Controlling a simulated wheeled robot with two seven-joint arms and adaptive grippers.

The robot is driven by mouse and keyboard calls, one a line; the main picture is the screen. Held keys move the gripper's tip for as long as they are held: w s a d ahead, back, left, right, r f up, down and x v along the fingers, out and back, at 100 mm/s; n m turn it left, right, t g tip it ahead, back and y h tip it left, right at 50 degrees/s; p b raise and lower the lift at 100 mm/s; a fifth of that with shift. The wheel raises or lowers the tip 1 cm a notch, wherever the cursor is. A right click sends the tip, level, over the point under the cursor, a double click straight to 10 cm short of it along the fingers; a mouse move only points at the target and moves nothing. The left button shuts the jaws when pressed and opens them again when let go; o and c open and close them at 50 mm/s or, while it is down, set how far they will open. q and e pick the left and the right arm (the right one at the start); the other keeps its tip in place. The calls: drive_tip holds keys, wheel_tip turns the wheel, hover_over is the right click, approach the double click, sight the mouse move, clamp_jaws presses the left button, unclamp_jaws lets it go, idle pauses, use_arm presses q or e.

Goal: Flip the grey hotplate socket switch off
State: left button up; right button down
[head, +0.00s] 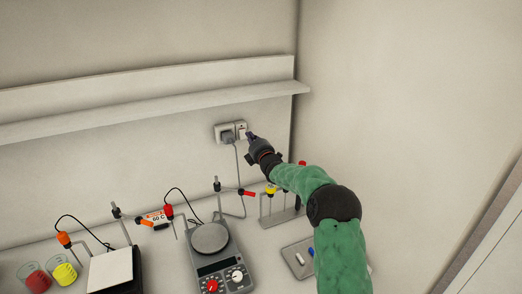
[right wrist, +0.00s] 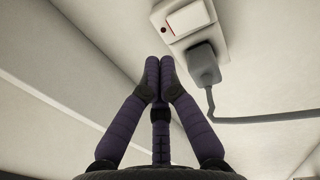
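The wall socket (head: 218,132) is a pale double plate on the back wall, above the hotplate (head: 209,237). A grey plug (head: 228,137) with a grey cord sits in its left part. The white rocker switch (head: 242,129) is in its right part. My left gripper is not in view.
A long wall shelf (head: 150,100) runs above and left of the socket. Clamp stands, a white plate (head: 110,270), red and yellow cups (head: 64,274) and a grey tray (head: 292,262) stand on the bench. A side wall (head: 410,110) rises at right.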

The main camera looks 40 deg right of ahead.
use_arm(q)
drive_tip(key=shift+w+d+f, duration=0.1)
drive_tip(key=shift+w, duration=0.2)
use_arm(e)
drive_tip(key=v, duration=0.7)
drive_tip(key=shift+s+r, duration=0.35)
drive_tip(key=shift+r, duration=0.15)
